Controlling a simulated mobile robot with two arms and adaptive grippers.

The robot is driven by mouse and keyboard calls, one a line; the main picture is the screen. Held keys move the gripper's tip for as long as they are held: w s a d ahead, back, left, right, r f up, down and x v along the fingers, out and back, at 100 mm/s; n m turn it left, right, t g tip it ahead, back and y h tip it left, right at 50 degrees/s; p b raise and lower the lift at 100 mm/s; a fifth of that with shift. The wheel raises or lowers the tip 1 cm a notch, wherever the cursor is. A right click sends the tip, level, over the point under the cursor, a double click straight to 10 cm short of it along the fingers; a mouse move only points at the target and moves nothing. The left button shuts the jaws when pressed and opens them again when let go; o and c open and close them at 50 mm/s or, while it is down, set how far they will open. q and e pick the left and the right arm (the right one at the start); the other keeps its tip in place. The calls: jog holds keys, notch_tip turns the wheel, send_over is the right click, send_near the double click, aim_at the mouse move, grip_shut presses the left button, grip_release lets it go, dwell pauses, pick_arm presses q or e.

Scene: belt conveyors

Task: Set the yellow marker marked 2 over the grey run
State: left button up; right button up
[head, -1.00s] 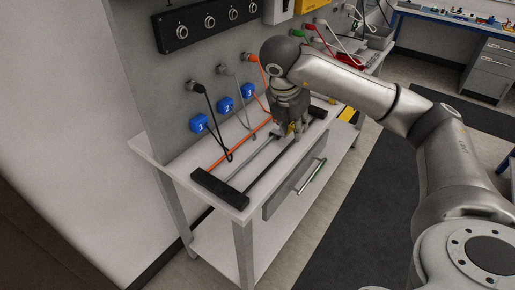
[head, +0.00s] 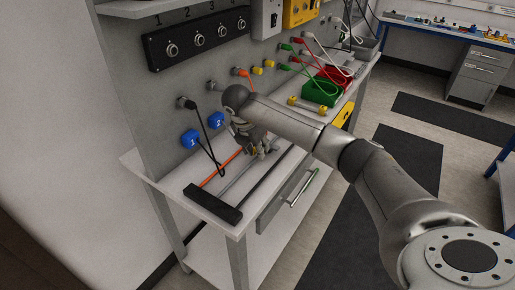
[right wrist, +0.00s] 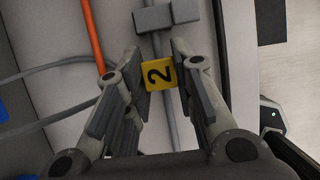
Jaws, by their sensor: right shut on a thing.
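The yellow marker (right wrist: 160,76) with a black 2 sits between the fingers of my right gripper (right wrist: 158,84) in the right wrist view. The gripper is shut on it. The grey run (right wrist: 173,122) passes behind the marker in that view, with a grey block (right wrist: 166,17) on it; I cannot tell the height between marker and run. In the head view my right gripper (head: 258,151) is low over the bench runs, and its fingers mostly hide the marker. The grey run (head: 236,177) lies between the orange run (head: 228,162) and a black run (head: 262,182). My left gripper is out of view.
A black end block (head: 212,205) holds the near ends of the runs. Blue tags 1 (head: 190,138) and 2 (head: 217,119) are on the panel, with a black cable (head: 207,135) hanging near. A green bin (head: 321,91) stands farther back. A drawer (head: 285,200) is at the bench front.

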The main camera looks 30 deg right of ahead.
jog(key=shift+f, duration=0.65)
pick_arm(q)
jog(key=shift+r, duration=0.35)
pick_arm(e)
jog(key=shift+f, duration=0.25)
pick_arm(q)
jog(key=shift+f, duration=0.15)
pick_arm(e)
jog(key=o, duration=0.8)
jog(key=shift+r, duration=0.1)
